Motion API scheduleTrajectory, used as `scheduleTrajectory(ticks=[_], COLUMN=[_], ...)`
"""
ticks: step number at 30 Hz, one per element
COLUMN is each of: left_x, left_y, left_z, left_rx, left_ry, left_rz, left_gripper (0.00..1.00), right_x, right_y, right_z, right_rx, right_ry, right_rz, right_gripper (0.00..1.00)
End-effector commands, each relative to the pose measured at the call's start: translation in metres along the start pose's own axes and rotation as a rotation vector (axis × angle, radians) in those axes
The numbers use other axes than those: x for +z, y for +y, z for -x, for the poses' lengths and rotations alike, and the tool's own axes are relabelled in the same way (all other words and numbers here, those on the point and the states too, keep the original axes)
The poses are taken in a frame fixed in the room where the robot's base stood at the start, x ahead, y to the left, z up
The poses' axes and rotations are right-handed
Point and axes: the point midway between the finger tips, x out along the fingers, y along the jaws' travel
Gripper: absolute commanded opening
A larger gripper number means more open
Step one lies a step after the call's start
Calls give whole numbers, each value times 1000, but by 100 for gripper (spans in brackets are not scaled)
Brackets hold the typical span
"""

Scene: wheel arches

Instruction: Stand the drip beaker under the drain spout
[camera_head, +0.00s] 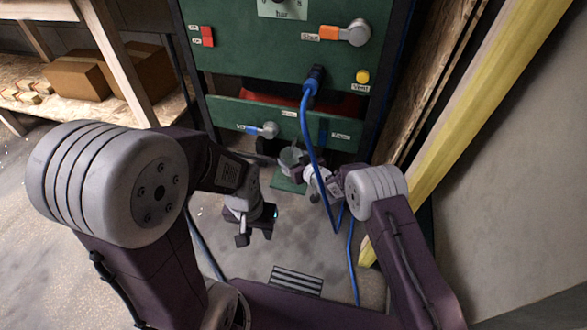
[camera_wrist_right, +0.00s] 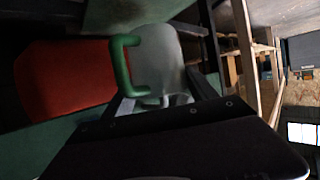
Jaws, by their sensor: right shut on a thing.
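The drip beaker (camera_head: 291,157) is a clear cup in front of the lower green panel, above a small green floor patch (camera_head: 288,184). In the right wrist view the beaker (camera_wrist_right: 168,62) is cloudy and lies sideways in the picture, with a green handle. My right gripper (camera_head: 297,164) is shut on the beaker; its fingers are partly hidden. I cannot clearly make out the drain spout. My left gripper (camera_head: 256,238) is empty and open, lower and left of the beaker.
The green machine (camera_head: 260,60) carries an orange-and-grey lever (camera_head: 345,33) and a yellow knob (camera_head: 362,77). A blue hose (camera_head: 312,120) hangs in front, close to my right arm. A yellow beam (camera_head: 470,125) leans at right. A floor grate (camera_head: 297,280) lies near me.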

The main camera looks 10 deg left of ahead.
Motion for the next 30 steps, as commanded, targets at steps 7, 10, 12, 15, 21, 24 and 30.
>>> scheduleTrajectory(ticks=[7, 10, 12, 15, 21, 24, 30], left_x=[4, 3, 3, 3, 3, 3, 3], left_y=[-1, -1, -1, -1, -1, -1, 0], left_z=[-34, -30, -30, -32, -32, -32, -26], left_rx=[0, 0, 0, 0, 0, 0, 0], left_ry=[-1, -1, 0, 0, 0, 0, 0], left_rz=[0, 0, 0, 0, 0, 0, 0], left_gripper=[36, 36, 36, 36, 36, 36, 36], right_x=[36, 33, 33, 36, 36, 36, 31], right_y=[0, 0, 0, 0, 0, 0, 0], right_z=[-15, -13, -13, -15, -14, -14, -11], right_rx=[0, 0, 0, 0, 0, 0, 0], right_ry=[1, 1, 0, 0, -1, -1, -1], right_rz=[0, 0, 0, 0, 0, 0, -1], right_gripper=[25, 25, 25, 24, 88, 88, 88])
